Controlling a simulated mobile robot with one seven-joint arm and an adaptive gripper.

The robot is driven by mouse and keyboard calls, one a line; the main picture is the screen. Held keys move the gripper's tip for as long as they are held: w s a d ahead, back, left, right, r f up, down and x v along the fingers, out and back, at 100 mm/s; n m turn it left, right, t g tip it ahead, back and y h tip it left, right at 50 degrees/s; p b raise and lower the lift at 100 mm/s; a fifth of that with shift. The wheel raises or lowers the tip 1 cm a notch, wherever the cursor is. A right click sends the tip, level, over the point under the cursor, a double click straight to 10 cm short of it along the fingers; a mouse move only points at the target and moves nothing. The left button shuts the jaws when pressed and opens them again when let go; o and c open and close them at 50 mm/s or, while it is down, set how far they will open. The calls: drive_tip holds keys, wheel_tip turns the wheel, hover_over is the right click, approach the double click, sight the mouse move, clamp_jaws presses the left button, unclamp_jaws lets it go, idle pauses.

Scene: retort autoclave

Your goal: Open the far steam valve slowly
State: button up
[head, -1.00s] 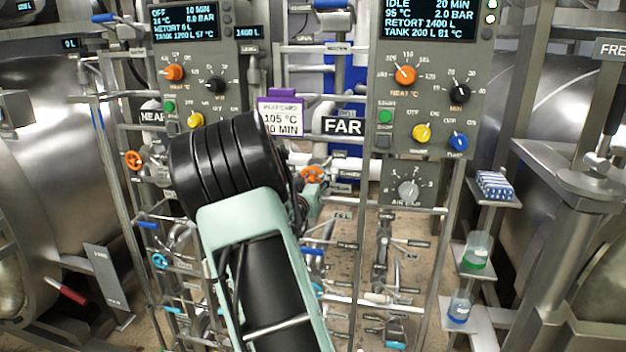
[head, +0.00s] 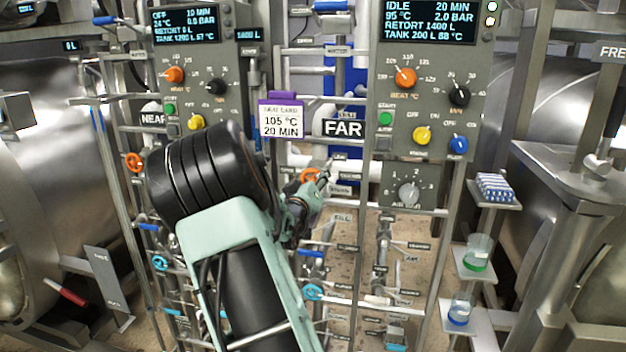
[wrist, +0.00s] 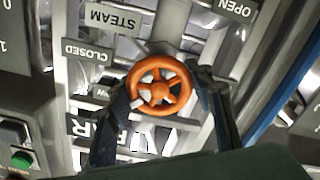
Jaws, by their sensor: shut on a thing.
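The far steam valve's orange handwheel (wrist: 160,90) is in the middle of the wrist view, beside the STEAM label (wrist: 112,18). A CLOSED label (wrist: 86,50) is at its left and an OPEN label (wrist: 235,9) at its upper right. My gripper (wrist: 166,92) is shut on the wheel, with one dark finger at each side of the rim. In the head view part of the orange wheel (head: 309,175) shows below the FAR sign (head: 343,128), with my gripper (head: 322,184) at it. My arm hides some pipework.
The far control panel (head: 400,140) reads IDLE, 95 °C, 2.0 bar. A heat card (head: 281,119) reads 105 °C, 20 min. Another orange handwheel (head: 133,162) is at the left, near the NEAR sign (head: 152,118). Beakers (head: 477,252) stand on small shelves at the right.

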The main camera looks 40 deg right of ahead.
drive_tip(key=o, duration=1.2)
drive_tip(key=v, duration=1.2)
idle(0.6)
